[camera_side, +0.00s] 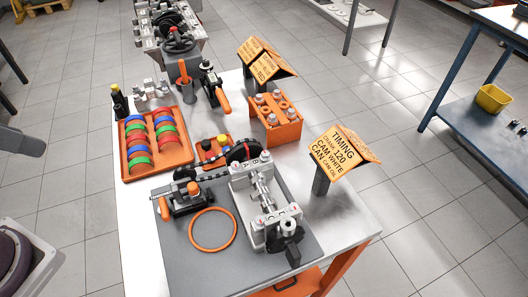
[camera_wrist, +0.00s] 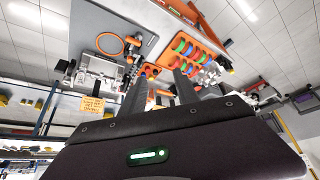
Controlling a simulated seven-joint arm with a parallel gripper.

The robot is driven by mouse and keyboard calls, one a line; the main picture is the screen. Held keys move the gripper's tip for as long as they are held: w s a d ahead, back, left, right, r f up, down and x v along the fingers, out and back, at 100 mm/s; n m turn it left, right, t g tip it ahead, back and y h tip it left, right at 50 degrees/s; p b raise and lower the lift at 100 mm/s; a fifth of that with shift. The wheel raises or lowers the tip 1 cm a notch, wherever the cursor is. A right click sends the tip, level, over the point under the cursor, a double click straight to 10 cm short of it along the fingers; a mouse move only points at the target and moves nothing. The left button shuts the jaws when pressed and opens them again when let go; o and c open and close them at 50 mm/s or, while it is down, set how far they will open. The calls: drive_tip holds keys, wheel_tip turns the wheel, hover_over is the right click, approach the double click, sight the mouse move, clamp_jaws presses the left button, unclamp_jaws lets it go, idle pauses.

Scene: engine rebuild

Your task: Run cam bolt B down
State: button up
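The grey engine head assembly (camera_side: 262,200) stands on a dark grey mat (camera_side: 190,262) on the workbench, with metal shaft parts along its top. A dark toothed wheel (camera_side: 243,152) sits at its back end. I cannot tell which bolt is cam bolt B. An orange block (camera_side: 284,133) behind the head holds several upright silver bolt-like pieces. In the wrist view my gripper (camera_wrist: 160,78) has its two fingers apart with nothing between them. It is away from the head assembly (camera_wrist: 97,82), with the bench beyond the fingertips. My gripper is not visible in the side view.
An orange tray (camera_side: 160,168) holds red, blue and green rings. An orange ring (camera_side: 213,229) lies on the mat. Two orange-roofed signs stand on the right; the nearer sign (camera_side: 345,153) reads TIMING. A tool with an orange handle (camera_side: 215,86) stands behind. Bare bench shows near the front right.

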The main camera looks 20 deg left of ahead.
drive_tip(key=shift+c, duration=0.5)
drive_tip(key=shift+w+r, duration=0.1)
drive_tip(key=shift+w, duration=0.15)
drive_tip(key=shift+c, duration=0.8)
drive_tip(key=m+g, duration=0.1)
hover_over(266, 152)
drive_tip(key=s, duration=0.4)
wheel_tip(266, 152, down, 13)
drive_tip(key=x, duration=0.6)
drive_tip(key=shift+w+f, duration=0.4)
drive_tip(key=shift+f, duration=0.1)
drive_tip(key=shift+c, duration=0.5)
